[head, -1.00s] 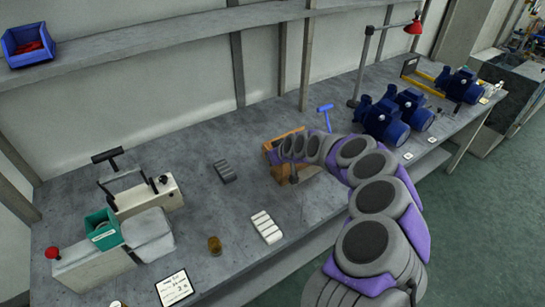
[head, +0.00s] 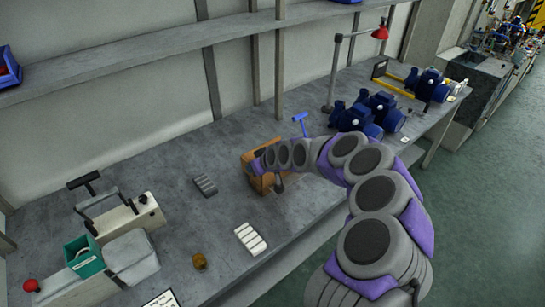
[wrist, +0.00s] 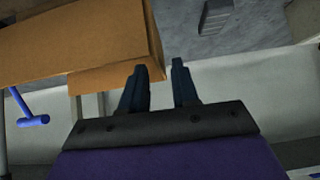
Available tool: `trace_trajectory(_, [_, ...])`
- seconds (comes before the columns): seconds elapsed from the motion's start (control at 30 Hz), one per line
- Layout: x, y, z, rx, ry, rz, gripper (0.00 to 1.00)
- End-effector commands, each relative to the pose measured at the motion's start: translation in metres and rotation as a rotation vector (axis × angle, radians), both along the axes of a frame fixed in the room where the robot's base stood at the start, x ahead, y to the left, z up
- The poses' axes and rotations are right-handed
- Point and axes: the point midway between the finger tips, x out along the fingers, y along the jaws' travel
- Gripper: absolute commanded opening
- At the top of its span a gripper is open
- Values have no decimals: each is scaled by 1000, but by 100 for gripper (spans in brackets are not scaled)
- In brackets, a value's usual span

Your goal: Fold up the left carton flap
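The brown cardboard carton (head: 249,169) stands near the middle of the bench, partly hidden behind my arm in the head view. In the wrist view the carton (wrist: 75,35) fills the upper left. A lighter brown flap (wrist: 112,76) sticks out along its lower edge. My gripper (wrist: 159,66) is open and empty, its two dark fingers apart. The left finger is close to the right end of that flap; I cannot tell whether it touches. In the head view the fingertips are hard to make out against the carton.
A blue T-handled tool (head: 300,122) stands behind the carton. A dark grey block (head: 205,185) and a white block (head: 250,238) lie left of it. A brown jar (head: 200,261) and a sealing machine (head: 125,218) are further left. Blue pumps (head: 370,113) stand to the right.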

Motion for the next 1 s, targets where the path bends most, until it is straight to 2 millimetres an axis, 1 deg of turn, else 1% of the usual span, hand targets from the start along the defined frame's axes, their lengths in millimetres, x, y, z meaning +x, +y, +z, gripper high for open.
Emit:
trace_trajectory(0.03, [-3, -4, 6, -2, -1, -1, 30])
trace_trajectory(0.17, [-13, -10, 16, -3, 3, 0, 30])
trace_trajectory(0.23, [-18, -14, 25, -1, -1, -1, 30])
trace_trajectory(0.37, [-31, -22, 37, -3, 3, -1, 30])
trace_trajectory(0.6, [-56, -40, 71, -1, 0, -2, 30])
trace_trajectory(0.7, [-65, -47, 82, -2, 0, -4, 30])
trace_trajectory(0.83, [-73, -52, 91, -2, 0, -1, 30])
trace_trajectory(1.0, [-77, -54, 95, -2, 1, 0, 30])
